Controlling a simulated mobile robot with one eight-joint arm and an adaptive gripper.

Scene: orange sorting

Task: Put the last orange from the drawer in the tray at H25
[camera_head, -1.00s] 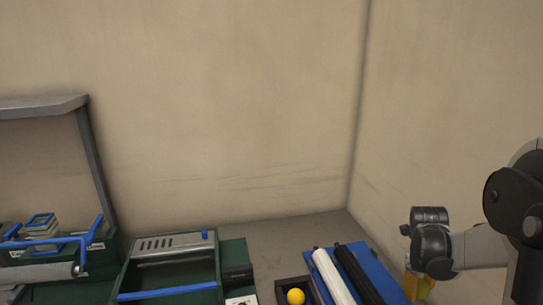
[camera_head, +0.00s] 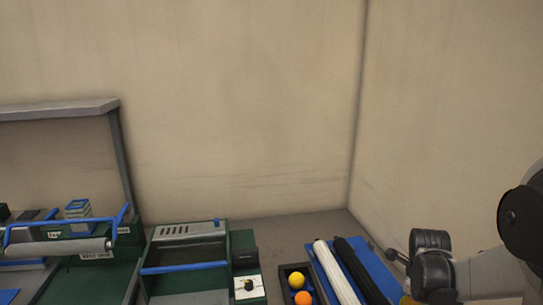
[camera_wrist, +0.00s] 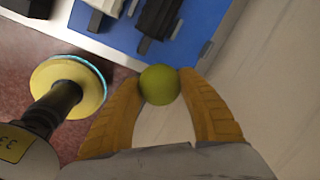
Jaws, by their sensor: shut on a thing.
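My gripper (camera_wrist: 160,88) has its two yellow fingers shut on a round yellow-green fruit (camera_wrist: 159,84) in the wrist view. In the head view my gripper's dark wrist shows at the lower right, with its yellow fingers mostly cut off by the bottom edge and the held fruit out of sight. A small dark tray (camera_head: 291,266) stands at the bottom middle of the head view. A yellow fruit (camera_head: 296,281) and an orange one (camera_head: 303,298) lie in it. I cannot read an H25 label or make out a drawer.
A blue board (camera_head: 375,262) bears a white roll (camera_head: 335,270) and a black roll (camera_head: 360,270), between tray and gripper. Green bins (camera_head: 187,267) stand left of the tray. A yellow-topped round object (camera_wrist: 68,85) is left of the gripper in the wrist view. Walls close the back and right.

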